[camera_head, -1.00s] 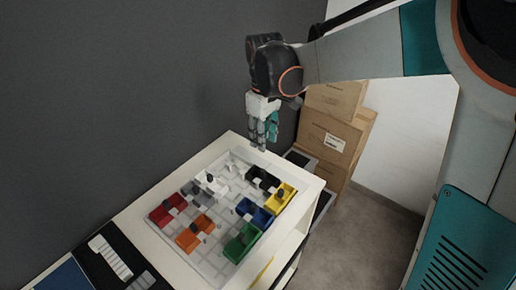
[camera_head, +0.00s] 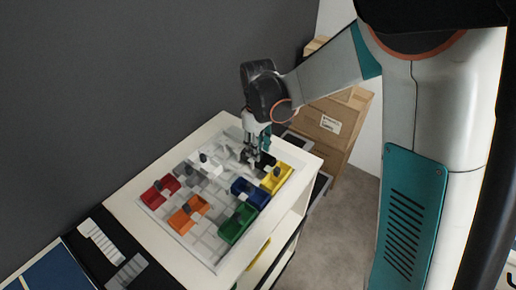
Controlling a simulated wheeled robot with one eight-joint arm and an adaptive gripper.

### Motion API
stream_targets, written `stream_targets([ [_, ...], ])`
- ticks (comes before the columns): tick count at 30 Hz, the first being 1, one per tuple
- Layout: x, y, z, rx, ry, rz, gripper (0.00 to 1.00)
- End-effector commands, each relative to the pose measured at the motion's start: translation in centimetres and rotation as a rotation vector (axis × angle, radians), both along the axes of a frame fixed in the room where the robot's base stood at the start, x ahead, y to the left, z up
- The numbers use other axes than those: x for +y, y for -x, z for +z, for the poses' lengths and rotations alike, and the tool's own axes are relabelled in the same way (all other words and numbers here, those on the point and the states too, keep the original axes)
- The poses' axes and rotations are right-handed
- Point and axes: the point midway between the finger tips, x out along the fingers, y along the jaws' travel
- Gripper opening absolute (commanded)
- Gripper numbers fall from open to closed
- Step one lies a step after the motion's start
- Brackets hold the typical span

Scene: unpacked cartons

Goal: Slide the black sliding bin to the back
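The black sliding bin (camera_head: 265,165) is in the far right part of the white tray board (camera_head: 180,236), left of and behind the yellow bin. My gripper (camera_head: 254,158) points down at it, with its fingers at or just above the bin's left end. The fingers partly cover the bin. At this size I cannot tell whether the fingers touch the bin or are closed around its knob.
A yellow bin (camera_head: 277,178), blue bin (camera_head: 250,192), green bin (camera_head: 237,222), orange bin (camera_head: 188,214), red bin (camera_head: 160,189) and white bin (camera_head: 207,165) share the board. Cartons (camera_head: 329,125) stand behind the table at right. A dark wall (camera_head: 100,100) runs along the left.

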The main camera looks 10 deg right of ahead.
Motion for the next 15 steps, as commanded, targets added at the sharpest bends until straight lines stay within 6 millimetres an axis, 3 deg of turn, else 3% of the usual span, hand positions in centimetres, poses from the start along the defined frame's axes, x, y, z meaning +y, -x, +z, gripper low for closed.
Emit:
stream_targets([
  [7, 0.00, 0.00, -0.06, 0.000, 0.000, 0.000, 0.33],
  [8, 0.00, 0.00, -0.06, 0.000, 0.000, 0.000, 0.31],
  [12, 0.00, 0.00, -0.05, 0.000, 0.000, 0.000, 0.00],
  [15, 0.00, 0.00, -0.05, 0.000, 0.000, 0.000, 0.00],
])
